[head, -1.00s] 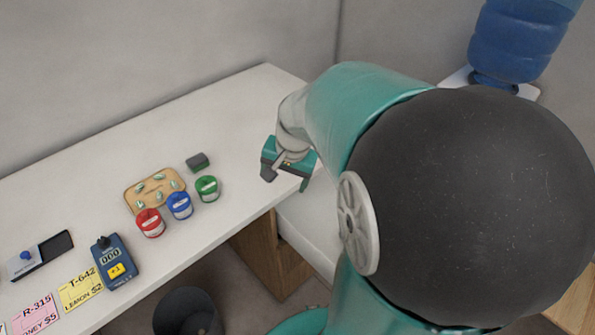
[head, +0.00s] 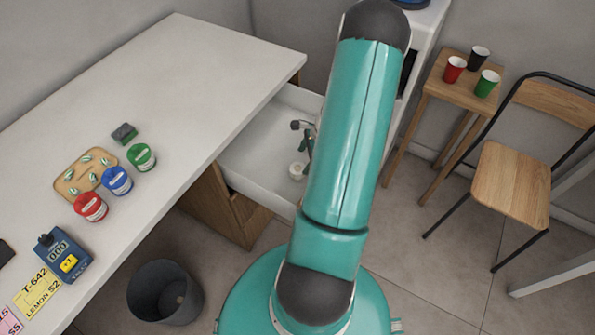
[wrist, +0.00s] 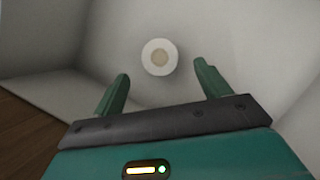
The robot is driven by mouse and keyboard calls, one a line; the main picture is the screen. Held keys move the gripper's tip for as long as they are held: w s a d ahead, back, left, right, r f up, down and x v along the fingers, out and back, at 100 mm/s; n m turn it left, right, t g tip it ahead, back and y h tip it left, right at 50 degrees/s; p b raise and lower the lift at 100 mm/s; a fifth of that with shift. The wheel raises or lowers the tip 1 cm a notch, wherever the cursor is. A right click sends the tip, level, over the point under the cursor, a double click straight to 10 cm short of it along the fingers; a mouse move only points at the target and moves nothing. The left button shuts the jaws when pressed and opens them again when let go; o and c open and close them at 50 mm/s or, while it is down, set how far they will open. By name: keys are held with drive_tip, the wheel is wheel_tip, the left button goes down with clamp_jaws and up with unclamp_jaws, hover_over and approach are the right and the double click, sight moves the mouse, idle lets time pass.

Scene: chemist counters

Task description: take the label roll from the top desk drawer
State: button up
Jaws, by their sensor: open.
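The top desk drawer (head: 262,150) is pulled open under the right end of the white desk, with a white interior. The label roll (head: 297,171) lies on the drawer floor, a small white ring with a tan core. In the wrist view the roll (wrist: 160,57) sits flat, just past and between my fingertips. My gripper (wrist: 160,78) is open and empty, its two green fingers on either side of the roll's line, not touching it. In the head view my gripper (head: 307,146) is inside or just above the drawer, mostly hidden by my arm.
The desk top (head: 190,80) holds red, blue and green tins, a wooden board (head: 85,172) with small striped pieces, and a blue counter device (head: 62,257). A dark bin (head: 165,293) stands on the floor. A stool (head: 455,75) with cups and a chair (head: 512,175) stand right.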

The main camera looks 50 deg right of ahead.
sight(298, 168)
drive_tip(key=x, duration=0.7)
drive_tip(key=c, duration=1.1)
